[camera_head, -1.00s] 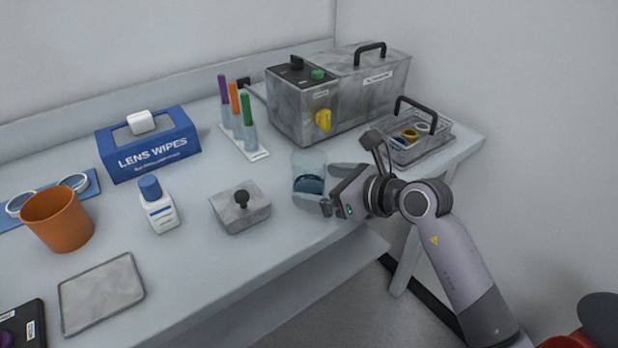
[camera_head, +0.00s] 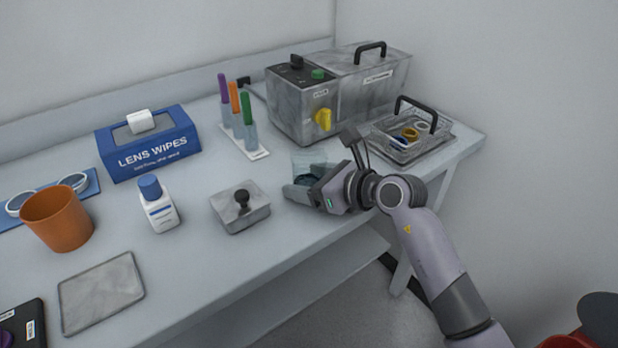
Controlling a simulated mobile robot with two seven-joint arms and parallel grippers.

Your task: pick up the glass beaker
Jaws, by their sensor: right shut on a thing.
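I cannot tell whether the beaker's base touches the bench. My left gripper is not in view.
A metal block with a black knob (camera_head: 240,207) stands just left of the gripper. A rack of capped tubes (camera_head: 245,147) and the grey machine (camera_head: 299,112) stand behind. A wire basket (camera_head: 408,146) is at right. The bench's front edge is close.

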